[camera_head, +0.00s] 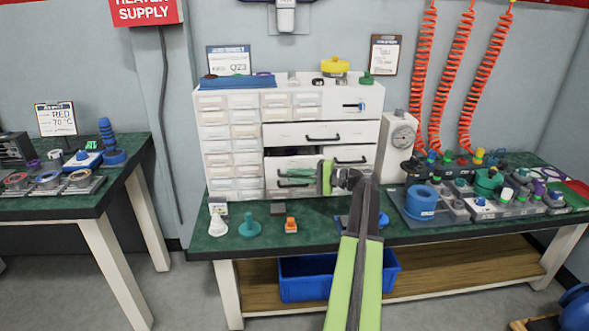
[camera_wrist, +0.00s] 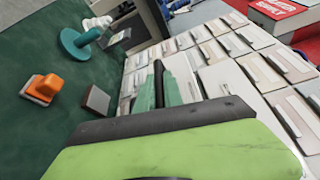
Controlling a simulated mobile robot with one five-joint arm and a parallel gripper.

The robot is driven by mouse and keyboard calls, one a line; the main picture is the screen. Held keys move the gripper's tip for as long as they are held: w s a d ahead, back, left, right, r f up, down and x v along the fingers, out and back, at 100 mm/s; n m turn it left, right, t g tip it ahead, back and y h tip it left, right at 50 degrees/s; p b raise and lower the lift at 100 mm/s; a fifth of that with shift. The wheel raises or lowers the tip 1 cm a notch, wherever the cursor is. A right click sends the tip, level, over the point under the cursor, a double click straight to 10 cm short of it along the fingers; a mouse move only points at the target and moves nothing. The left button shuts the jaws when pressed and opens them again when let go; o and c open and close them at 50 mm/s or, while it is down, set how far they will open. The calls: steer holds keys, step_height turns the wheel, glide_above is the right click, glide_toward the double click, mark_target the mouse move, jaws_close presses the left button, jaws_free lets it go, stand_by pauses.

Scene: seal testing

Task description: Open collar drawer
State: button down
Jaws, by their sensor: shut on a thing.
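The white drawer cabinet (camera_head: 320,134) stands on the green bench. My gripper (camera_head: 326,177) is at a lower drawer front (camera_head: 285,188), by the dark handle (camera_head: 294,176). A dark gap (camera_head: 282,157) shows above this front, so the drawer appears pulled out some way. In the wrist view my green fingertips (camera_wrist: 172,88) are shut around a dark bar, which looks like the drawer handle (camera_wrist: 158,84). No readable label shows which drawer holds collars. My arm hides part of the lower right of the cabinet.
On the green bench top (camera_head: 235,225) stand a teal cone-shaped piece (camera_head: 249,228), a white one (camera_head: 218,225) and an orange piece (camera_head: 291,225). A gauge box (camera_head: 401,130) and a fitting rack (camera_head: 480,203) are to the right. A blue bin (camera_head: 305,280) sits below.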

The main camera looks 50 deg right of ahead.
steer(key=s+a, duration=0.7)
steer(key=s, duration=0.1)
steer(key=shift+s, duration=0.25)
steer(key=c, duration=1.5)
jaws_free()
steer(key=p+v, duration=0.1)
steer(key=v, duration=1.6)
steer(key=shift+s, duration=0.3)
